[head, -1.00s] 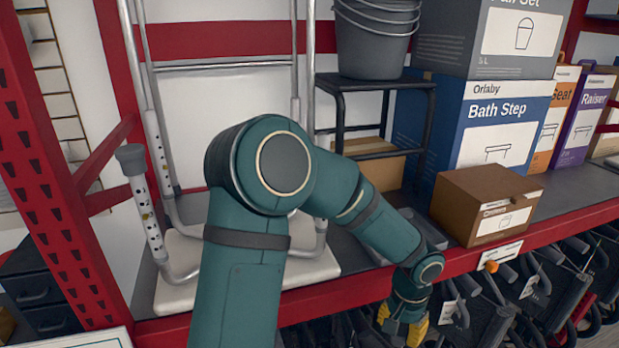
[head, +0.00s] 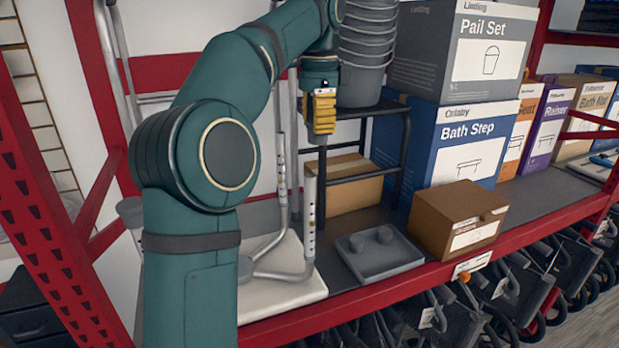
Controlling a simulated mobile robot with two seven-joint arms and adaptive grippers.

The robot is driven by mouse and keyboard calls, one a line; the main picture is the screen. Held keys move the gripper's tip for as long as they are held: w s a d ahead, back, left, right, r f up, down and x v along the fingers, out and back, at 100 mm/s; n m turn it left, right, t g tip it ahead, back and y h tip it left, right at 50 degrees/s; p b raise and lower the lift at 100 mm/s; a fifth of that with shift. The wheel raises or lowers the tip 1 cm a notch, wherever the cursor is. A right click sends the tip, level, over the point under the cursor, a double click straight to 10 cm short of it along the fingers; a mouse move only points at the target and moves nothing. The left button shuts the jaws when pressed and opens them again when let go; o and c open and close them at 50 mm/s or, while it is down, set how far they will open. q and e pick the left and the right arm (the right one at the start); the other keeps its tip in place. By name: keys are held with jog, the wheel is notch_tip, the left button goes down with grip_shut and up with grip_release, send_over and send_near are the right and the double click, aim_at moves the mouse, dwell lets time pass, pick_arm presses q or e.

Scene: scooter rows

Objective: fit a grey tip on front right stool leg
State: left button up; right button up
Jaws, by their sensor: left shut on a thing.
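The stool lies upside down on the shelf, its pale seat (head: 290,291) below and its metal legs pointing up. The front right leg (head: 309,215) stands upright with a bare top end. My left gripper (head: 320,112), with yellow fingers, is shut a little above that leg and apart from it. A small dark grey piece shows at its fingertips, likely a grey tip, mostly hidden by the fingers. My right gripper is not in view.
A black step stool (head: 404,150) with stacked grey pails (head: 364,70) stands close behind the gripper. A brown box (head: 458,218) sits right of the tray. The red shelf edge (head: 400,290) runs along the front.

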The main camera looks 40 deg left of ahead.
aim_at(310, 129)
pick_arm(q)
jog(key=r, duration=0.1)
jog(key=s+r, duration=0.1)
jog(key=r, duration=0.1)
jog(key=shift+s+a+m, duration=0.25)
jog(key=shift+m, duration=0.05)
jog(key=shift+s, duration=0.15)
notch_tip(310, 129, down, 6)
jog(key=shift+f, duration=1.85)
jog(key=shift+f+b, duration=0.35)
jog(key=shift+f, duration=0.05)
jog(key=shift+f, duration=0.2)
